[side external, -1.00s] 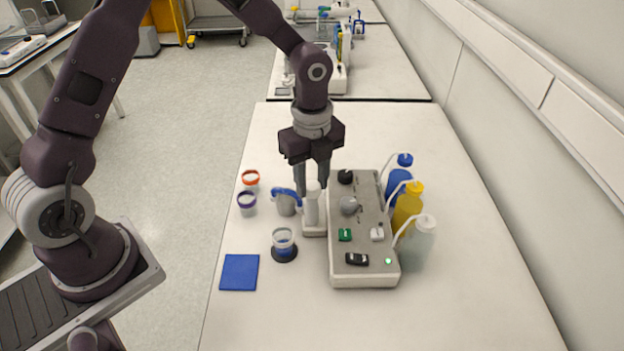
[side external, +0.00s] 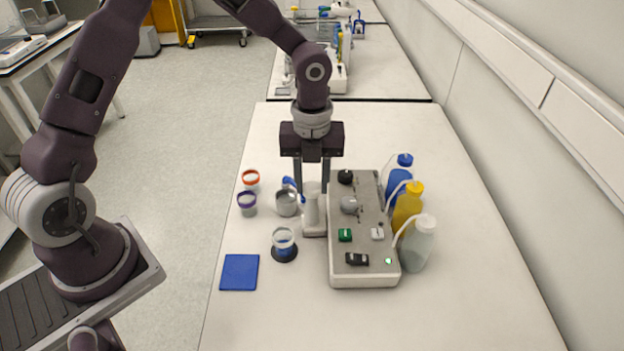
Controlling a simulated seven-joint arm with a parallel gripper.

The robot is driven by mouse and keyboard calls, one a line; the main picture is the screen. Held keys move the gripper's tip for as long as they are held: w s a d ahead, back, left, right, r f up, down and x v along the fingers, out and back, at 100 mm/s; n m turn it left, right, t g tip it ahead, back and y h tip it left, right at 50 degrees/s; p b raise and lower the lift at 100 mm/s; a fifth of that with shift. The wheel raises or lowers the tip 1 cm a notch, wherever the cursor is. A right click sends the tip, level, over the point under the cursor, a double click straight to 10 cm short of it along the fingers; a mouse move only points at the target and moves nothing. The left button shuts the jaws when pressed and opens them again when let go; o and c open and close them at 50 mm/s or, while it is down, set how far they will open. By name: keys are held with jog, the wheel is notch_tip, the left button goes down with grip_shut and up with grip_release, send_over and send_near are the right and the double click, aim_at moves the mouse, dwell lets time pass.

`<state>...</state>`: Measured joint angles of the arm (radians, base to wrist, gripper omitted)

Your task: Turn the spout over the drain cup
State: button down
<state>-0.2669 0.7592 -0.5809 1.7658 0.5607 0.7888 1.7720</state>
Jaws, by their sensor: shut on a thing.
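The blue spout (side external: 289,182) sticks out to the left and back from the white post (side external: 314,215) beside the grey console. My gripper (side external: 313,189) points down with its fingers on either side of the post's top, shut on the spout's upright part, which they partly hide. A grey cup (side external: 286,205) stands just left of the post; the spout's blue end is at its back rim, and I cannot tell whether it is over the opening. A clear beaker with blue liquid (side external: 284,240) stands on a black disc in front. Which vessel is the drain cup is not marked.
The console (side external: 362,270) has knobs and switches. Blue, yellow and clear bottles (side external: 417,245) with tubes stand on its right. Orange-rimmed (side external: 251,180) and purple-rimmed (side external: 246,204) cups stand left. A blue mat (side external: 239,272) lies front left. The table's front is clear.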

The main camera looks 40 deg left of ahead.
dwell(0.3)
jog(key=c, duration=1)
grip_release()
jog(key=shift+o, duration=0.2)
notch_tip(320, 180, up, 7)
jog(key=shift+r, duration=0.1)
jog(key=s+a+r+n+t+y, duration=0.2)
jog(key=s+a+r+n, duration=0.1)
jog(key=s+r+n, duration=0.75)
jog(key=s+r+n+t+h, duration=0.2)
jog(key=s+n+t, duration=0.1)
jog(key=s+n, duration=1)
jog(key=n, duration=0.3)
jog(key=shift+a+r+n+t, duration=0.2)
jog(key=shift+r+n+t, duration=0.05)
jog(key=shift+n+t, duration=0.1)
